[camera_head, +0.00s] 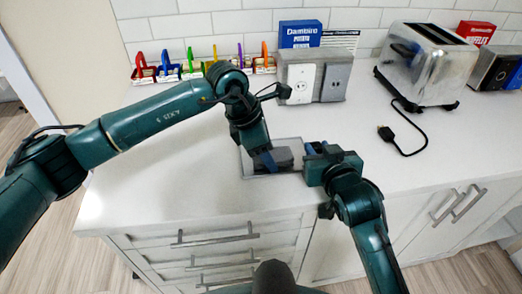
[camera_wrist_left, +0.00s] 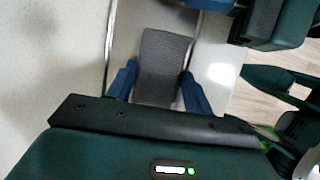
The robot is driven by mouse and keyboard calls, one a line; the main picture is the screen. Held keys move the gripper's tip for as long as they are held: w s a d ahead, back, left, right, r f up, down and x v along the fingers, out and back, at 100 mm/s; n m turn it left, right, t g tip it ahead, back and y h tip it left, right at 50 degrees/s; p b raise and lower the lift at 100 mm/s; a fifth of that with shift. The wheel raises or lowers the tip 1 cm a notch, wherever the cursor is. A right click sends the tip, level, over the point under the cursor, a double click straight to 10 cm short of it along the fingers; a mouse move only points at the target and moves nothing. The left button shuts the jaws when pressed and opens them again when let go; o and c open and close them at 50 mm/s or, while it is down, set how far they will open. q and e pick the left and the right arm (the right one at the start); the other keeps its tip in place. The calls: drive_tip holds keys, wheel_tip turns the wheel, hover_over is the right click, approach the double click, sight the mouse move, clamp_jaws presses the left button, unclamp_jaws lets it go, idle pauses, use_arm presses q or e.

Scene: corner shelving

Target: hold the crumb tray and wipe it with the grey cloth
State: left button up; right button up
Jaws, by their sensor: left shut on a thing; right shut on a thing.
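The crumb tray (camera_head: 248,168) is a shallow, shiny metal tray near the counter's front edge. The grey cloth (camera_head: 283,158) is on it, and it shows as a dark grey woven piece in the left wrist view (camera_wrist_left: 163,60). My left gripper (camera_head: 265,158) points down over the tray, shut on the cloth, with a blue finger on each side of it in the left wrist view (camera_wrist_left: 160,88). My right gripper (camera_head: 308,152) is shut on the tray at its right side. The exact grip there is hidden by the fingers.
A silver toaster (camera_head: 428,65) stands at the back right, its black cord and plug (camera_head: 386,133) lying on the counter. A grey outlet box (camera_head: 315,78), a blue box (camera_head: 299,34) and several coloured clips (camera_head: 167,65) line the wall. The left counter (camera_head: 150,180) is clear.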

sight(282, 150)
use_arm(q)
drive_tip(key=shift+w+d+r, duration=0.1)
drive_tip(key=shift+w+d, duration=0.05)
drive_tip(key=shift+d, duration=0.65)
drive_tip(key=shift+w+d, duration=0.1)
drive_tip(key=shift+d, duration=0.7)
use_arm(e)
drive_tip(key=shift+a, duration=0.15)
use_arm(q)
drive_tip(key=shift+a, duration=0.1)
drive_tip(key=shift+s+a, duration=0.25)
drive_tip(key=shift+a, duration=0.95)
drive_tip(key=shift+w+a+f, duration=0.2)
drive_tip(key=shift+w+a, duration=1.15)
drive_tip(key=shift+a, duration=0.3)
drive_tip(key=shift+w+d, duration=0.25)
drive_tip(key=shift+d, duration=1.1)
drive_tip(key=shift+w+d, duration=0.2)
drive_tip(key=shift+d, duration=1.1)
drive_tip(key=shift+s+a+r, duration=0.1)
drive_tip(key=shift+s+a, duration=0.05)
drive_tip(key=shift+a, duration=0.7)
drive_tip(key=shift+s+a+r, duration=0.1)
drive_tip(key=shift+s+a, duration=0.05)
drive_tip(key=shift+a, duration=0.75)
drive_tip(key=shift+s+a, duration=0.15)
drive_tip(key=shift+a, duration=0.7)
